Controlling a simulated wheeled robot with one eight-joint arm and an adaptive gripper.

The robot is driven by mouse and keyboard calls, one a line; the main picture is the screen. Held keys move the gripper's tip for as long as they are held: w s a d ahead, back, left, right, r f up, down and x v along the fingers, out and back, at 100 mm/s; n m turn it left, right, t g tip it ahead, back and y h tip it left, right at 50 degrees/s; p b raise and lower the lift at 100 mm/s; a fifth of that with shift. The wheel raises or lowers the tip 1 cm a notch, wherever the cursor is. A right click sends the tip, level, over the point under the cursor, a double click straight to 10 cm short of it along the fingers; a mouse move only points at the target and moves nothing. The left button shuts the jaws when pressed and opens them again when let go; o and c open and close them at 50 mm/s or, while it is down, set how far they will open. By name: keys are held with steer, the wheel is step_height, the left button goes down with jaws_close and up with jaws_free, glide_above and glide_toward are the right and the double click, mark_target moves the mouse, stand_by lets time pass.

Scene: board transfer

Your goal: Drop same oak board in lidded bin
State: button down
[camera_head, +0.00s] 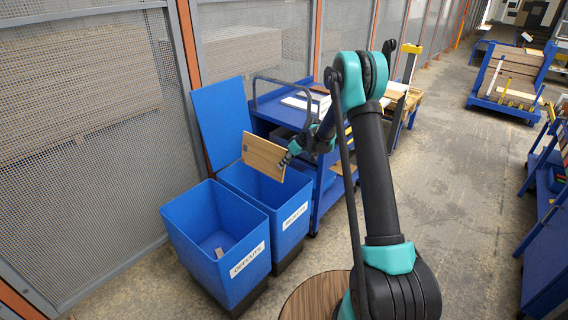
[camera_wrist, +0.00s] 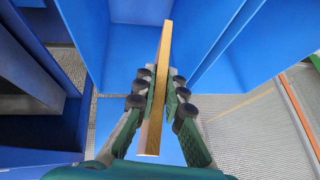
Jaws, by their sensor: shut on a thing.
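The oak board (camera_head: 263,156) is a thin light-brown panel, held tilted over the lidded blue bin (camera_head: 233,182). That bin's lid (camera_head: 221,122) stands open at its back, and a label on its front is too small to read surely. My gripper (camera_head: 291,153) is shut on the board's right edge in the head view. In the wrist view the board (camera_wrist: 158,85) shows edge-on between the fingers of my gripper (camera_wrist: 153,92), with blue bin walls (camera_wrist: 236,50) beyond it. The board hides part of the bin's inside.
An open blue bin labelled OFFCUTS (camera_head: 182,240) stands at the front left with a small piece inside. A blue cart (camera_head: 265,112) carrying boards stands behind the lidded bin. Mesh fencing (camera_head: 90,110) runs along the left.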

step_height(320, 180, down, 13)
stand_by(1.2)
steer(key=shift+f, duration=0.1)
steer(key=c, duration=1.5)
jaws_free()
steer(key=shift+c, duration=0.2)
steer(key=shift+d, duration=0.1)
steer(key=v, duration=1.2)
